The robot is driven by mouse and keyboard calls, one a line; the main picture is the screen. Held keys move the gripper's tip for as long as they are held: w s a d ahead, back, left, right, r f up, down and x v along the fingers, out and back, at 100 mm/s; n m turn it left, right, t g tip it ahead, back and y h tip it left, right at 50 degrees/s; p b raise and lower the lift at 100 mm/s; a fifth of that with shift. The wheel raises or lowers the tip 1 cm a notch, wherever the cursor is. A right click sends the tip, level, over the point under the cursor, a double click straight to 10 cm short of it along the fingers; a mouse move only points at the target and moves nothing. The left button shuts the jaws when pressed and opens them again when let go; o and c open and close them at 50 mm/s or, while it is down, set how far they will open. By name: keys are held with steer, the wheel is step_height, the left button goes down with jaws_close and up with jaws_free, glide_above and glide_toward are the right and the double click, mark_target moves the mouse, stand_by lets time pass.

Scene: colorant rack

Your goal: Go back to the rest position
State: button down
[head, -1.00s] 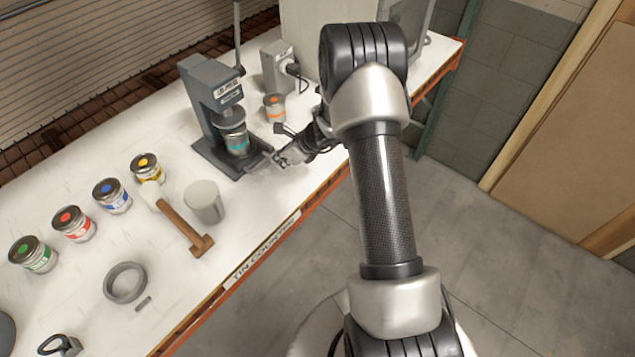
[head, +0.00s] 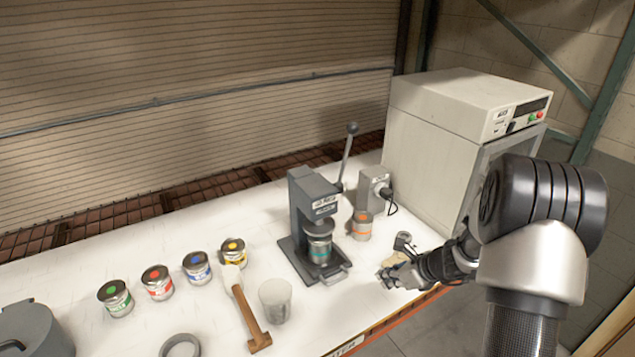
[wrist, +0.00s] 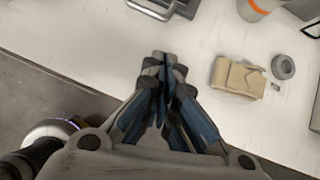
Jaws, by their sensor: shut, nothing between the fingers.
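My gripper (head: 388,280) is at the front edge of the white bench, to the right of the grey lid press (head: 312,215). In the wrist view my gripper (wrist: 165,62) has its fingers together with nothing between them. A tin with a teal band (head: 319,247) stands in the press, under its ram. My arm reaches in from the right side of the head view. The gripper is apart from the press and the tin.
A tin with an orange label (head: 362,226) and a grey box (head: 374,190) stand behind the gripper. A tan block (wrist: 238,78) lies near it. A large white machine (head: 450,125) stands at the back right.

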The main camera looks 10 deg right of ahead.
steer(key=s+a+r+n+g+b, duration=0.2)
steer(key=s+a+r+n+b, duration=0.1)
steer(key=s+a+r+n, duration=1.05)
steer(key=s+r+n+h+b, duration=0.1)
steer(key=s+r+n+h, duration=0.1)
steer(key=s+n, duration=0.6)
steer(key=s+a+r+n+h+b, duration=0.1)
steer(key=s+r+n+h+b, duration=0.1)
steer(key=s+n, duration=0.6)
steer(key=shift+s+a, duration=0.3)
steer(key=shift+s, duration=0.2)
